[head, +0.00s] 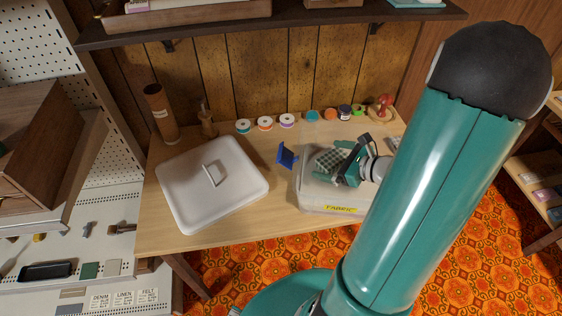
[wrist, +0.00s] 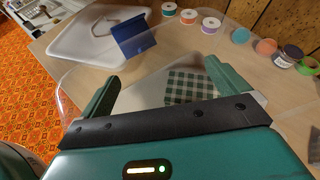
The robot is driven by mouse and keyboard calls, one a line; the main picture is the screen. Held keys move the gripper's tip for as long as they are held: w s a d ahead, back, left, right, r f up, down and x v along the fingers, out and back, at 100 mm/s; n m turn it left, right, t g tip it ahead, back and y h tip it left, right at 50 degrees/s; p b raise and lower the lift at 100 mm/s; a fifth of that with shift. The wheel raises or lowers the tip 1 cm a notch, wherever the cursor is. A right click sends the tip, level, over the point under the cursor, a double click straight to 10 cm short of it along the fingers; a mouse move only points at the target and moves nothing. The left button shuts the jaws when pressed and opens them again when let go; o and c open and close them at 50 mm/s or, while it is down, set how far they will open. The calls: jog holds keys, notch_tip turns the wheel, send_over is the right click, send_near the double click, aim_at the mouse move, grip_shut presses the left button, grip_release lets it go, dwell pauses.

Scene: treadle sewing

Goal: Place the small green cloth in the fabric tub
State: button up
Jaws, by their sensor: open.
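The fabric tub (head: 327,208) is a clear, pale box with a yellow FABRIC label, on the table right of centre in the head view; its clear rim (wrist: 68,108) shows in the wrist view. A green-and-white checked cloth (wrist: 192,87) lies flat, apparently inside the tub, and its checks also show in the head view (head: 329,161). My gripper (wrist: 160,76) is open above the tub, fingers spread, with the cloth beyond and between them and not pinched. In the head view my gripper (head: 332,164) partly covers the cloth. The gap between cloth and fingers is unclear.
A white lid-like piece with a handle (head: 240,190) lies left of the tub. A blue piece (head: 287,155) stands tilted by the tub's left rim. Several spools and jars (head: 265,123) line the table's back.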

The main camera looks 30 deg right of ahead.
jog(key=s+a+r+n+g+y, duration=0.1)
jog(key=a+r+n+g, duration=0.3)
jog(key=a+n, duration=0.35)
jog(key=s+a+r+n+g+y, duration=0.1)
jog(key=a+r+n+g, duration=0.2)
jog(key=a+r+n, duration=0.35)
jog(key=s+a+r+n+h, duration=0.7)
jog(key=a+r+n, duration=0.1)
jog(key=n, duration=0.7)
jog(key=shift+r+t, duration=0.4)
jog(key=shift+r, duration=0.4)
